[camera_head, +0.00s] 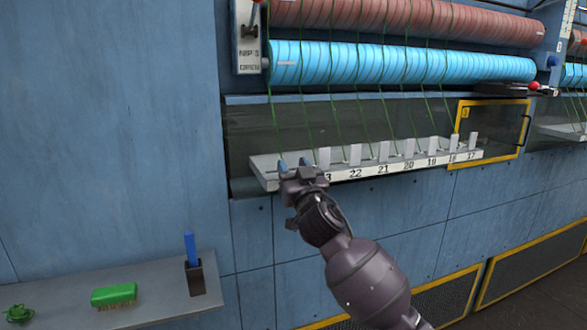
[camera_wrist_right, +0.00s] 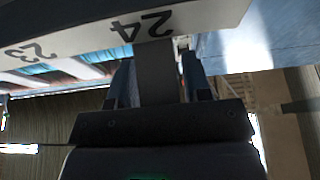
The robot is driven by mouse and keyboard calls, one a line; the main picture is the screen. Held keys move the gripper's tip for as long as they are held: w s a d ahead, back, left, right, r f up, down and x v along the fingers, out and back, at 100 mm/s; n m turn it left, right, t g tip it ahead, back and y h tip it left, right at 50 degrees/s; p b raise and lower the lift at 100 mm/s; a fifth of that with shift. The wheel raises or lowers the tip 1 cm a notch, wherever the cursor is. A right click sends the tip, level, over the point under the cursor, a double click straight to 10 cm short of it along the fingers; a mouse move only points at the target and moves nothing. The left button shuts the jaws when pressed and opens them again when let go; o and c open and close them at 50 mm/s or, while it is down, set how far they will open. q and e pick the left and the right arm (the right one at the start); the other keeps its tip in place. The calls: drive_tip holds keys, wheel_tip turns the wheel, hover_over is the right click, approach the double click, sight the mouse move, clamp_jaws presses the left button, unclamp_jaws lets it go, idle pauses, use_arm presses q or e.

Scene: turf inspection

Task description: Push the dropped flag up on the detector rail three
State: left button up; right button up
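The detector rail (camera_head: 345,173) is a pale strip with numbered labels. Upright pale flags stand on it, such as those at 23 (camera_head: 324,157) and 22 (camera_head: 355,154). No upright flag shows at the left end, where my right gripper (camera_head: 295,164) covers the rail. In the right wrist view, the label 24 (camera_wrist_right: 141,26) is upside down. A dark grey flag-like plate (camera_wrist_right: 155,72) lies between the blue fingers of my right gripper (camera_wrist_right: 158,70), which stand apart. Contact with the plate cannot be told. My left gripper is not in view.
Green yarns run down from the blue roller (camera_head: 400,64) behind the rail. A yellow-framed panel (camera_head: 522,130) is at the rail's right end. A grey shelf (camera_head: 150,303) at lower left holds a green brush (camera_head: 114,295) and a blue-handled tool (camera_head: 190,248).

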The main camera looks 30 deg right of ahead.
drive_tip(key=c, duration=0.6)
drive_tip(key=shift+w+r+g, duration=0.1)
drive_tip(key=shift+g, duration=0.4)
drive_tip(key=shift+w+d+r+g+y, duration=0.1)
drive_tip(key=shift+w+r+g+y, duration=0.05)
drive_tip(key=shift+g, duration=0.4)
drive_tip(key=shift+w+r+g+y, duration=0.1)
drive_tip(key=shift+w+g+y, duration=0.05)
drive_tip(key=shift+g, duration=0.4)
drive_tip(key=g, duration=0.2)
drive_tip(key=w+g+y, duration=0.1)
drive_tip(key=g, duration=0.1)
drive_tip(key=shift+w+d+r, duration=0.15)
drive_tip(key=shift+r, duration=0.05)
drive_tip(key=g, duration=0.1)
drive_tip(key=w+g, duration=0.1)
drive_tip(key=g, duration=0.1)
drive_tip(key=shift+d+y, duration=0.1)
drive_tip(key=shift+y, duration=0.3)
drive_tip(key=shift+w+d+f+g+y, duration=0.1)
drive_tip(key=shift+w+f+g+y, duration=0.1)
drive_tip(key=shift+g, duration=0.65)
drive_tip(key=shift+w+d+f+g+y, duration=0.1)
drive_tip(key=shift+w+g, duration=0.1)
drive_tip(key=shift+g, duration=0.65)
